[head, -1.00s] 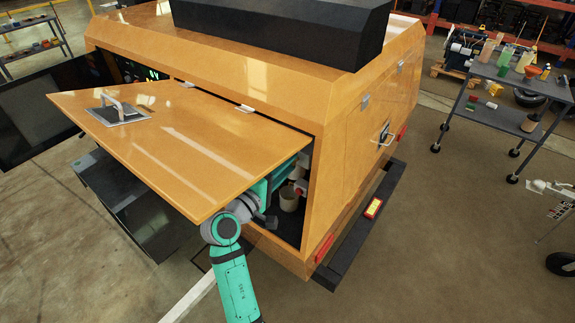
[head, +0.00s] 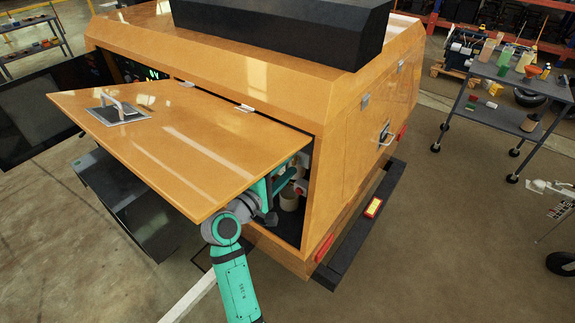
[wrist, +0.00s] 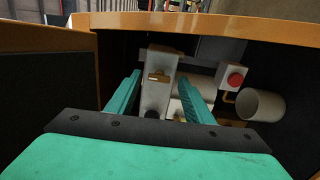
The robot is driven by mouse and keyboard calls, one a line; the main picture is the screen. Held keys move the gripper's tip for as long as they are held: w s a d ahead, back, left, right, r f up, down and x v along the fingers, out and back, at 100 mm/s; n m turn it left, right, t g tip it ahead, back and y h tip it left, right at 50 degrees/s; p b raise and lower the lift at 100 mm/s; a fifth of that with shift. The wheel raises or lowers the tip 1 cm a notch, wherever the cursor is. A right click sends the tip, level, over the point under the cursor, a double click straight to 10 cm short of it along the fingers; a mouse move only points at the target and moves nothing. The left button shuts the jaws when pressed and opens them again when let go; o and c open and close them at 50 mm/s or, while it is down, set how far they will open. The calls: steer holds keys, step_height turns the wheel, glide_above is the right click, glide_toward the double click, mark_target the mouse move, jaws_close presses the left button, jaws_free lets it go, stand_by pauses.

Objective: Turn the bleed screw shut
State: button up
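In the wrist view a small brass fitting (wrist: 158,77), which looks like the bleed screw, sits on a pale grey housing (wrist: 156,98) inside the open compartment. My gripper (wrist: 160,84) points into the compartment, its two teal fingers apart and nothing held between them. The brass fitting appears between the fingertips in the picture; its distance from them I cannot tell. In the head view my gripper (head: 284,183) is partly hidden under the raised orange hatch panel (head: 170,140), and the brass fitting is not visible.
A white box with a red button (wrist: 235,79) and an open pale cylinder (wrist: 262,105) lie right of the fingers. The orange housing edge (wrist: 200,24) runs above the opening. In the head view a grey cart (head: 500,110) stands far right, with clear floor between.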

steer(key=shift+a, duration=0.1)
steer(key=v, duration=1)
steer(key=shift+s+a, duration=0.15)
steer(key=shift+s, duration=0.2)
steer(key=s+d+f+y, duration=0.1)
steer(key=s+f+y, duration=0.5)
steer(key=f, duration=0.6)
steer(key=s+d+f+y, duration=0.1)
steer(key=s+f+y, duration=0.2)
steer(key=s+f, duration=0.65)
steer(key=s+d+f+m+y, duration=0.1)
steer(key=s+f+m+y, duration=0.2)
steer(key=s, duration=0.9)
steer(key=s+d+r+m, duration=0.1)
steer(key=s+r+m, duration=0.2)
steer(key=s, duration=0.3)
steer(key=s+d+r+m+h, duration=0.1)
steer(key=s+d+r+m, duration=0.1)
steer(key=s+m, duration=0.3)
steer(key=shift+s+d+r+t, duration=0.35)
steer(key=shift+s+r+t, duration=0.05)
